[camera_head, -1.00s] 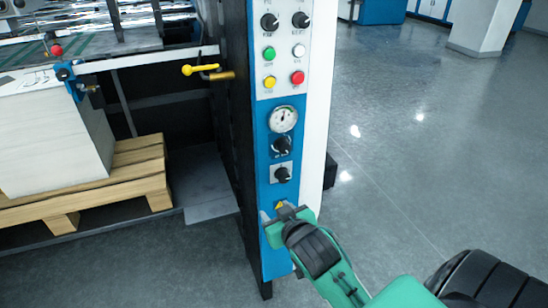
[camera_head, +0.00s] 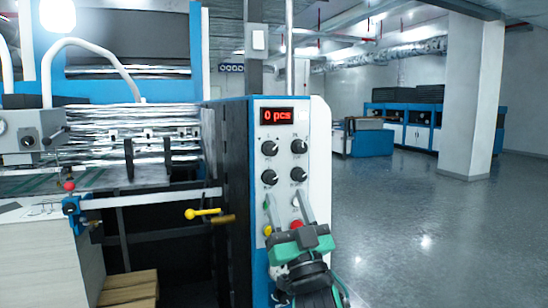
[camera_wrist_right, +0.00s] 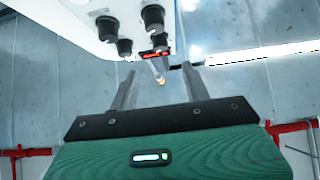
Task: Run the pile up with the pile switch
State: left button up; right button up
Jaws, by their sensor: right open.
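The paper pile (camera_head: 38,262) stands at the lower left in the head view, on a wooden pallet (camera_head: 130,292). The control panel (camera_head: 284,133) on the blue and white column carries several black knobs (camera_head: 270,147), and a yellow button (camera_head: 267,230) and a red button (camera_head: 296,224) below them. My right gripper (camera_head: 287,200) is open and empty, its fingers pointing up in front of the button rows. The wrist view shows its fingers (camera_wrist_right: 160,76) apart, below the black knobs. The lower panel is hidden behind the gripper and arm; I cannot tell which control is the pile switch. My left gripper is out of view.
A red display (camera_head: 277,116) reads "0 pcs". A yellow lever (camera_head: 202,213) sticks out left of the column. The machine's feed area fills the left. Open floor (camera_head: 430,230) lies to the right, with a pillar (camera_head: 473,95) and blue cabinets beyond.

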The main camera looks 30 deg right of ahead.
aim_at(273, 155)
jog(key=shift+p+x, duration=1.45)
jog(key=shift+x, duration=3.85)
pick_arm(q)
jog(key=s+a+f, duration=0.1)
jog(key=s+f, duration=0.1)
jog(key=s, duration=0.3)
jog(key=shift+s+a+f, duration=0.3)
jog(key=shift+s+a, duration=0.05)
pick_arm(e)
jog(key=shift+y, duration=0.3)
jog(key=c, duration=1)
